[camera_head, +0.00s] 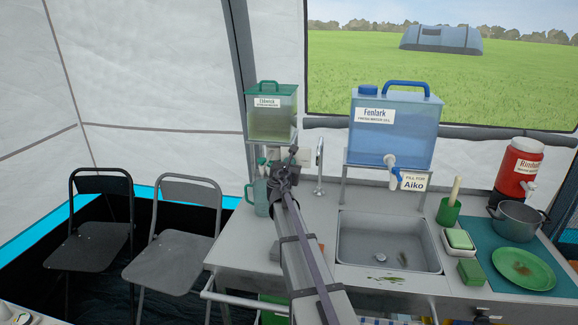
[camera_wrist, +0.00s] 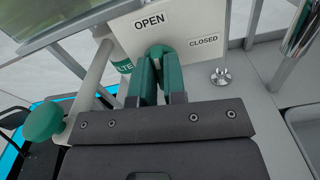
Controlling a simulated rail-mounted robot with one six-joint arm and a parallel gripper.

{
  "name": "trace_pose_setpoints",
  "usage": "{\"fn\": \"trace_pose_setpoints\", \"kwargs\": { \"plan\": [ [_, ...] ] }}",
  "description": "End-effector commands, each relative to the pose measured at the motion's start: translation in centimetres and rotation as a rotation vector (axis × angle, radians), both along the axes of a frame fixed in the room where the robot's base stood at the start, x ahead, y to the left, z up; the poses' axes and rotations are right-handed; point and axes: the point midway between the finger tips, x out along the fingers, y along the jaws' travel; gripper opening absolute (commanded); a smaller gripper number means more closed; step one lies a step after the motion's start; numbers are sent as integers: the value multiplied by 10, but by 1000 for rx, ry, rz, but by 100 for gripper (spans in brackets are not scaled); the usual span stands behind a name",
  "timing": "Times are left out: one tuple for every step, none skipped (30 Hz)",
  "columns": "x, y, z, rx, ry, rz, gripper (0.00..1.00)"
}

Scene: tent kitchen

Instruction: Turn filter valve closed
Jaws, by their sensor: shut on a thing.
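The filter tank (camera_head: 272,122) has a green lid and murky greenish water. It stands on a raised stand left of the sink. A white plate (camera_wrist: 208,42) marked OPEN on its left and CLOSED on its right shows in the wrist view. In front of it my gripper (camera_wrist: 160,75) is shut on the green valve handle (camera_wrist: 159,49). The handle is mostly hidden between the fingers, so its exact angle is unclear. In the head view my gripper (camera_head: 285,165) is below the tank and hides the valve.
A bluish jug (camera_head: 261,197) stands below the tank. A steel faucet (camera_head: 320,165) and sink (camera_head: 385,225) lie to the right. The blue Fenlark tank (camera_head: 400,130) stands behind the sink. A rounded green knob (camera_wrist: 44,122) shows at the wrist view's left.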

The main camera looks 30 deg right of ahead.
Motion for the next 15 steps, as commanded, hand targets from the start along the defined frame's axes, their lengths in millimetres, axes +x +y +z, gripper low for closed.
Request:
{"fn": "trace_pose_setpoints", "kwargs": {
  "plan": [
    [0,0,0,21,-20,0,0],
    [0,0,0,37,-34,0,0],
    [0,0,0,60,-54,0,0],
    [0,-1,0,78,-70,0,0],
    [0,-1,0,97,-87,0,0],
    [-1,-1,0,123,-110,0,0],
    [-1,-1,0,144,-128,0,0],
    [-1,-1,0,165,-147,0,0],
    [-1,-1,0,193,-171,0,0],
    [-1,-1,0,215,-190,0,0],
    [-1,-1,0,237,-210,0,0],
    [-1,-2,-1,265,-235,0,0],
    [-1,-2,-1,287,-254,0,0],
    [-1,-2,-1,309,-273,0,0],
    [-1,-2,-1,336,-297,0,0]
  ]
}}
